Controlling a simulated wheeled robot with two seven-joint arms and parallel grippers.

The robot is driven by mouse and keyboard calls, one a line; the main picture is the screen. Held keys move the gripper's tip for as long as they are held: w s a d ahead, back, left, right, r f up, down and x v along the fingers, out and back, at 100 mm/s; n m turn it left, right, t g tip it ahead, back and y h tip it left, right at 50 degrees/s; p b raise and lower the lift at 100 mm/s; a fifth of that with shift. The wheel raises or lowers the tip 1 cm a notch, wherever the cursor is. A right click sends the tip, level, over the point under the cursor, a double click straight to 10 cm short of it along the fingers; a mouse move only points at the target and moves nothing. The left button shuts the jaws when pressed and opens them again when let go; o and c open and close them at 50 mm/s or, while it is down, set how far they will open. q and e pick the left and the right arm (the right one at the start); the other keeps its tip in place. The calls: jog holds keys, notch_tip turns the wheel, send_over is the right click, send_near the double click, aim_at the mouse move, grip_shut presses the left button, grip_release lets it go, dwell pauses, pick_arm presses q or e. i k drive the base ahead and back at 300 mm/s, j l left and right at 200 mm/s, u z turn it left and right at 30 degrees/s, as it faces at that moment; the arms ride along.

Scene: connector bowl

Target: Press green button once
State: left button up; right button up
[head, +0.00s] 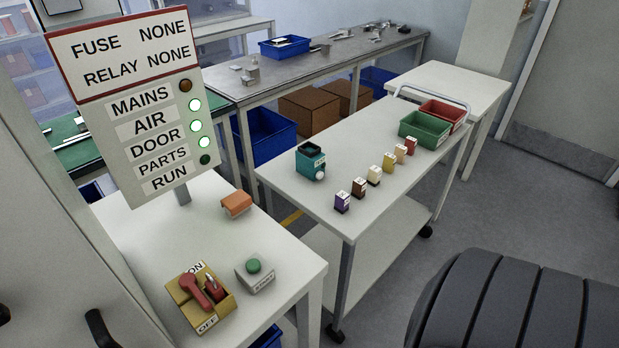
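The green button (254,265) is a round cap on top of a small grey box (257,281) with a white label on its front. The box stands on the white table at the lower left, right of the yellow switch box. Nothing touches the button, and I cannot tell whether it is pressed in. A sign panel (138,190) above the table reads "FUSE NONE, RELAY NONE". Its AIR, DOOR and PARTS lamps are lit; the MAINS lamp is dull brown and the RUN lamp (205,160) is dark green. Neither of my grippers is in view.
A yellow ON/OFF switch box (220,308) with a red lever stands left of the button box. An orange block (236,204) lies behind it. A white trolley (378,221) holds a teal device (311,160), several small labelled blocks, and green and red bins.

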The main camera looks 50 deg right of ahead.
aim_at(253, 266)
jog(key=z, duration=1.05)
